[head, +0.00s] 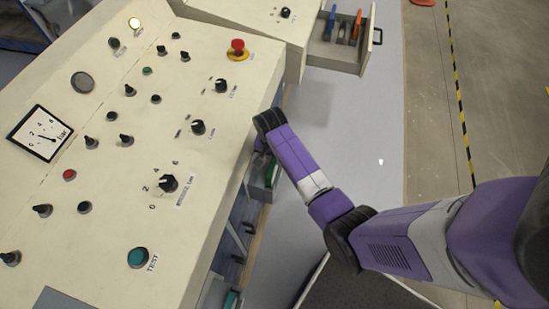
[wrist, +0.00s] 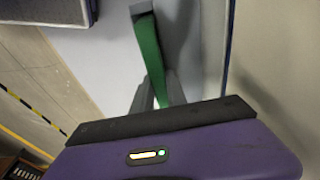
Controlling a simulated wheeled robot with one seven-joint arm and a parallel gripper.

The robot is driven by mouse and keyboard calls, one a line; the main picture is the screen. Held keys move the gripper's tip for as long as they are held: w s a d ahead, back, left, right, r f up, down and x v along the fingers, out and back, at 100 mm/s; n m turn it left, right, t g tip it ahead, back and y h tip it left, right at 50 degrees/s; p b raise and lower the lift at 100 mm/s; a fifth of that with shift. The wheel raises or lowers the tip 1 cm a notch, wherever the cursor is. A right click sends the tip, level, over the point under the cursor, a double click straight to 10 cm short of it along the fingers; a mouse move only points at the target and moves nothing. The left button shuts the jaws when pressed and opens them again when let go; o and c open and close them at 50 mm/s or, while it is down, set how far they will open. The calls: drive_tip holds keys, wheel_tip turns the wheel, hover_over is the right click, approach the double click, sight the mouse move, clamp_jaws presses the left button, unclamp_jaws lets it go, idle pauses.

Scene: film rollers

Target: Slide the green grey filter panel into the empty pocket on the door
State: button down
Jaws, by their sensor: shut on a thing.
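The green grey filter panel (wrist: 148,50) is a flat strip with a green edge and a grey end, held upright in the wrist view. My gripper (wrist: 157,97) is shut on it, with grey fingers at its lower end. In the head view a green edge (head: 271,175) shows beside the console's front, below my arm; the gripper there is mostly hidden. I cannot pick out the empty pocket or the door with certainty in either view.
The cream control console (head: 120,200) with knobs and buttons fills the left, close to my arm. An open drawer (head: 340,55) with tools stands at the back. Black handles (head: 252,228) line the console's front. Grey floor (head: 350,130) is clear to the right.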

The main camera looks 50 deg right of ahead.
drive_tip(key=shift+f+b, duration=0.3)
drive_tip(key=shift+f, duration=0.2)
drive_tip(key=c, duration=1.3)
unclamp_jaws()
drive_tip(key=shift+o, duration=0.2)
drive_tip(key=r, duration=0.5)
drive_tip(key=a+r, duration=0.1)
drive_tip(key=r, duration=0.1)
drive_tip(key=shift+s+r, duration=0.2)
drive_tip(key=shift+r, duration=0.15)
